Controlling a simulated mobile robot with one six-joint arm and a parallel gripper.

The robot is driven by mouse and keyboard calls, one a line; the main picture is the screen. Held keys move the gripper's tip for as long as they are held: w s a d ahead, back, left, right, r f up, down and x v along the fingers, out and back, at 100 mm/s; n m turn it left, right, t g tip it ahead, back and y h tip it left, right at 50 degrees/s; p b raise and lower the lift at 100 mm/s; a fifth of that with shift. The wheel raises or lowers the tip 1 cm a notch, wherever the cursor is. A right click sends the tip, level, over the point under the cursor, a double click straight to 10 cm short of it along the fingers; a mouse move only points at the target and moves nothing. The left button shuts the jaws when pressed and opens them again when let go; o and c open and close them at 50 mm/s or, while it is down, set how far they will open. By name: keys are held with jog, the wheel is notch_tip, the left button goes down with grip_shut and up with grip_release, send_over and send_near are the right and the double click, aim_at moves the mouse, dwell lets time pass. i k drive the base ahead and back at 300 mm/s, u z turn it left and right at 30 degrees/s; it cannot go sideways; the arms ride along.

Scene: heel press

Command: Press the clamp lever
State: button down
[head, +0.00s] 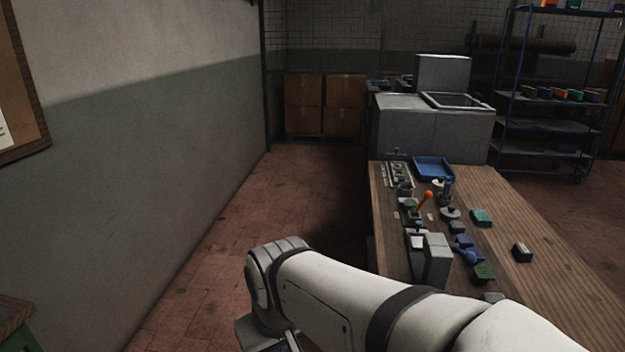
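A lever with an orange ball knob (427,195) stands tilted among small fixtures on the wooden workbench (545,285). It is the clearest lever in view, but I cannot tell for sure that it is the clamp lever. My white arm reaches across the bottom of the head view, and its wrist end is at the lower left, off the bench's left side and well apart from the lever. My gripper's fingers are below the picture's lower edge. The lever's base is small and crowded by nearby parts.
A grey block (437,262) stands upright near the bench's left edge, in front of the lever. A blue tray (433,168) lies behind it. Several small green, blue and dark parts are scattered around. The bench's right side is mostly bare. Open floor (240,240) lies left of the bench.

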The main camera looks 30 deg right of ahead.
aim_at(428, 194)
jog(key=u, duration=0.05)
jog(key=i, duration=2.65)
jog(key=z, duration=2.65)
jog(key=i, duration=1)
jog(key=u, duration=0.05)
